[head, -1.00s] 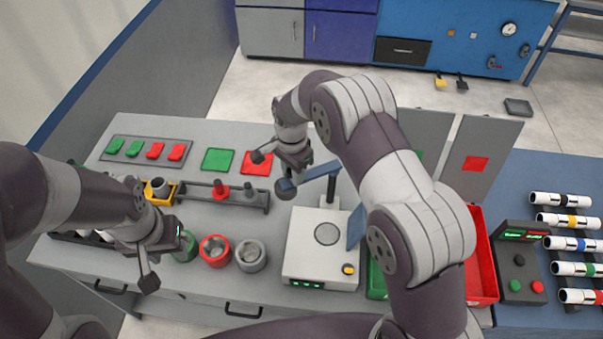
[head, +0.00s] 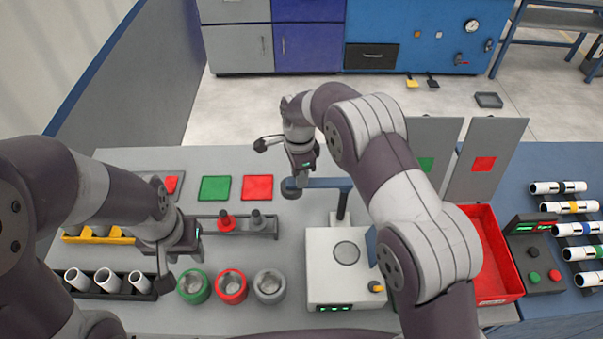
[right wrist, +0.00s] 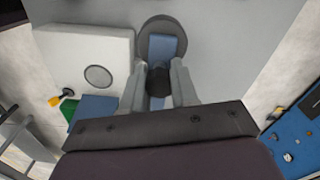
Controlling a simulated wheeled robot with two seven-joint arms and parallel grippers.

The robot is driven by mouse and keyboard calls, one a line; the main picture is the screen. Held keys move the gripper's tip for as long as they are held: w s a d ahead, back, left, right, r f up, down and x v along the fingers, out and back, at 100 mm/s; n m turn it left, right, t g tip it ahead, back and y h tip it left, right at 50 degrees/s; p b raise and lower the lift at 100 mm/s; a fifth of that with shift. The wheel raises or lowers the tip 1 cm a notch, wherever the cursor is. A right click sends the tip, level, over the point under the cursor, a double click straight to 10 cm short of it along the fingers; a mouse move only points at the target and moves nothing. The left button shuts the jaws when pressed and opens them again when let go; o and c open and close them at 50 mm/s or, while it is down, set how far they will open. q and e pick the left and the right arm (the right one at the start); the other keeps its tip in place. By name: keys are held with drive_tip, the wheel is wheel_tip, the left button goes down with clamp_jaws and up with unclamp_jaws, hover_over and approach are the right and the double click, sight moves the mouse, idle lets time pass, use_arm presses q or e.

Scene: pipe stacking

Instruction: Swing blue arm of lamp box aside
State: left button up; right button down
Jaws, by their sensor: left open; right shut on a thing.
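The lamp box (head: 335,288) is a white box with a round grey disc on top, a yellow knob and green lights in front. Its blue arm (head: 328,183) sits on a post at the box's back and reaches left, clear of the disc, to a dark round end (head: 290,188). My right gripper (head: 300,172) is shut on the blue arm near that end. In the right wrist view, the fingers (right wrist: 159,88) close on a dark part by the blue arm (right wrist: 165,47). My left gripper (head: 172,272) is open and empty above the table at left, near white pipes.
Green (head: 194,287), red (head: 232,287) and grey (head: 270,286) rings stand left of the box. Behind them is a rack (head: 240,226) with red and grey pegs. A red bin (head: 492,262) and a control box (head: 535,258) lie right. Green and red squares lie at the back.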

drive_tip(key=shift+w+a+r, duration=0.1)
drive_tip(key=shift+w+r, duration=0.15)
drive_tip(key=shift+r, duration=0.05)
drive_tip(key=c, duration=0.9)
unclamp_jaws()
drive_tip(key=shift+o, duration=0.2)
drive_tip(key=shift+f, duration=0.1)
drive_tip(key=shift+s, duration=0.1)
drive_tip(key=shift+r, duration=0.3)
drive_tip(key=shift+r+b, duration=0.5)
drive_tip(key=shift+r, duration=0.25)
wheel_tip(320, 180, up, 11)
drive_tip(key=p, duration=0.8)
drive_tip(key=shift+f+p, duration=0.2)
drive_tip(key=shift+p, duration=0.2)
